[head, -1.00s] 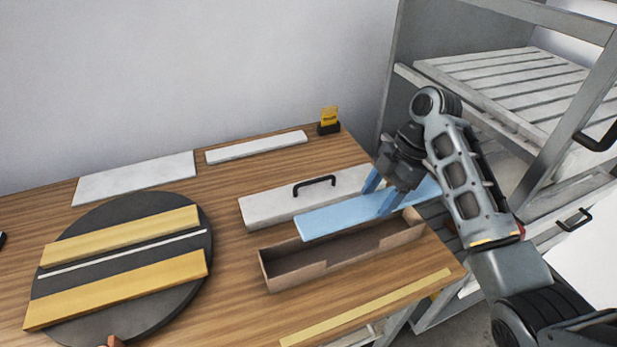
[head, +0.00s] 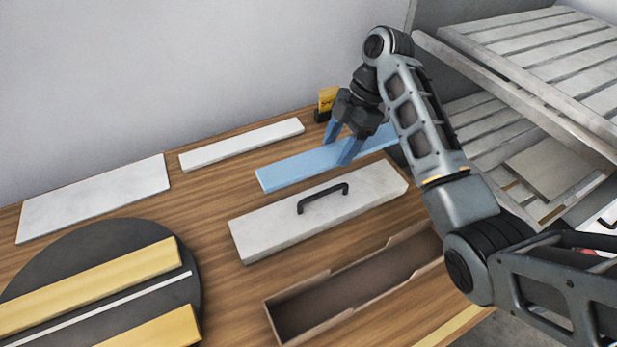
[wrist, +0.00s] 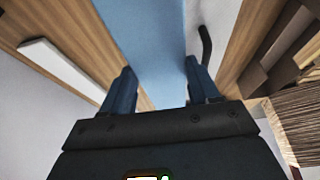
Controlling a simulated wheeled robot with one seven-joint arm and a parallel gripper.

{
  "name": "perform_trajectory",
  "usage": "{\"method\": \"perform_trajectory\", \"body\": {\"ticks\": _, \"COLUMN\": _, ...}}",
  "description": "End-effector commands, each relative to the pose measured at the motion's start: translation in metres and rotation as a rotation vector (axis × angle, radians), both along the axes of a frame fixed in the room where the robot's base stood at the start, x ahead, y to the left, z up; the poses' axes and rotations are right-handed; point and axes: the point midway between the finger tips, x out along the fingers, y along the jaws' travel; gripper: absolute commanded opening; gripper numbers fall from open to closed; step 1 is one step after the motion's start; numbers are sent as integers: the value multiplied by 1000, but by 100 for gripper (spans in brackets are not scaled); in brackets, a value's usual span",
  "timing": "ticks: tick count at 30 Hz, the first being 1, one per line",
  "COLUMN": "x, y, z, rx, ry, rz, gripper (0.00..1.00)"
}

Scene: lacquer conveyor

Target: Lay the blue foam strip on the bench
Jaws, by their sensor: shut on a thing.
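The blue foam strip (head: 290,170) is a long flat light-blue piece. In the head view it lies between the white narrow bar and the white lid with the black handle, over the wooden bench (head: 215,192). My gripper (head: 343,147) is shut on the strip towards its right end, with one blue finger on each long side. In the wrist view the strip (wrist: 145,40) runs up between the two fingers (wrist: 160,90). I cannot tell whether the strip touches the bench. Its right end is partly hidden by my arm.
A white lid with a black handle (head: 275,228) lies just in front of the strip. An open brown tray (head: 350,290) is nearer. A white bar (head: 240,145) and a yellow card in a black holder (head: 326,102) are behind. A dark round disc (head: 80,250) with yellow bars is left.

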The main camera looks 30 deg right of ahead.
Motion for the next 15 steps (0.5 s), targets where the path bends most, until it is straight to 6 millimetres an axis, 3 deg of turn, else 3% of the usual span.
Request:
{"method": "perform_trajectory", "body": {"ticks": 1, "x": 5, "y": 9, "z": -12, "rx": 2, "ry": 0, "rz": 5, "gripper": 32}}
{"method": "perform_trajectory", "body": {"ticks": 5, "x": 19, "y": 26, "z": -25, "rx": 1, "ry": -1, "rz": 5, "gripper": 32}}
{"method": "perform_trajectory", "body": {"ticks": 15, "x": 46, "y": 59, "z": -44, "rx": 0, "ry": 1, "rz": 1, "gripper": 32}}
